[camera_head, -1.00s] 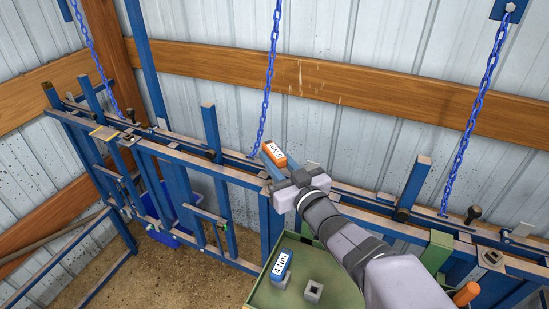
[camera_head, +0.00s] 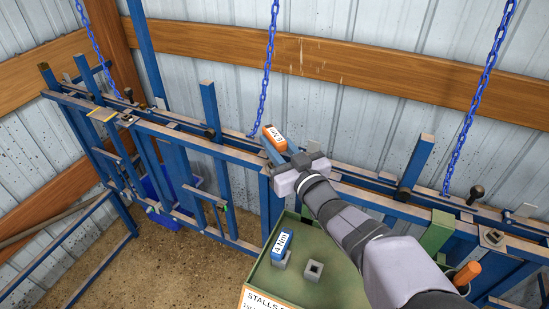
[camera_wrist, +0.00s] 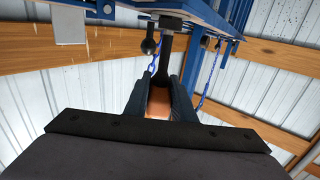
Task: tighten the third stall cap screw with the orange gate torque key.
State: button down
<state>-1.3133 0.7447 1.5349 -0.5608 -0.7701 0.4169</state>
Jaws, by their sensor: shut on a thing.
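The orange torque key (camera_head: 274,137), with a white label, is gripped in my gripper (camera_head: 279,152) above the blue stall rail. In the wrist view the two dark fingers (camera_wrist: 162,100) close around its orange body (camera_wrist: 158,103). Its dark shank (camera_wrist: 166,65) runs up toward a round metal fitting (camera_wrist: 173,22) under a blue rail plate; I cannot tell if they touch. A blue key (camera_head: 281,247) labelled 4 Nm stands in a holder on the green stand. I cannot tell which cap screw is the third; my gripper hides part of the rail.
The green stand (camera_head: 330,286) has an empty square holder (camera_head: 313,269). Blue chains (camera_head: 267,75) hang along the rail. Upright posts (camera_head: 414,165) and black knobs (camera_head: 476,192) stick up from it. An orange handle (camera_head: 467,273) is at lower right.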

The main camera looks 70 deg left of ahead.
jog(key=shift+f+b, duration=0.2)
jog(key=shift+b, duration=0.35)
dwell(0.4)
jog(key=shift+f+m+t+b, duration=0.1)
jog(key=shift+m+t+b, duration=0.65)
jog(key=shift+b, duration=0.7)
jog(key=shift+m+t+b, duration=0.25)
jog(key=shift+t+b, duration=0.6)
jog(key=shift+b, duration=0.45)
jog(key=shift+s+f+m+t+b, duration=0.1)
jog(key=shift+m+t+b, duration=0.7)
jog(key=shift+t+b, duration=0.7)
jog(key=shift+p, duration=0.4)
jog(key=shift+r+m, duration=0.2)
jog(key=shift+m, duration=0.1)
jog(key=shift+f+m+t+h+p, duration=0.3)
jog(key=shift+t+h+p, duration=0.1)
jog(key=shift+t+p, duration=0.3)
jog(key=shift+r+m+t+p, duration=0.2)
jog(key=shift+m+t+p, duration=0.1)
jog(key=shift+p, duration=0.85)
jog(key=shift+f+m+t+h+p, duration=0.1)
jog(key=shift+m+t+h+p, duration=0.95)
jog(key=shift+p, duration=1.3)
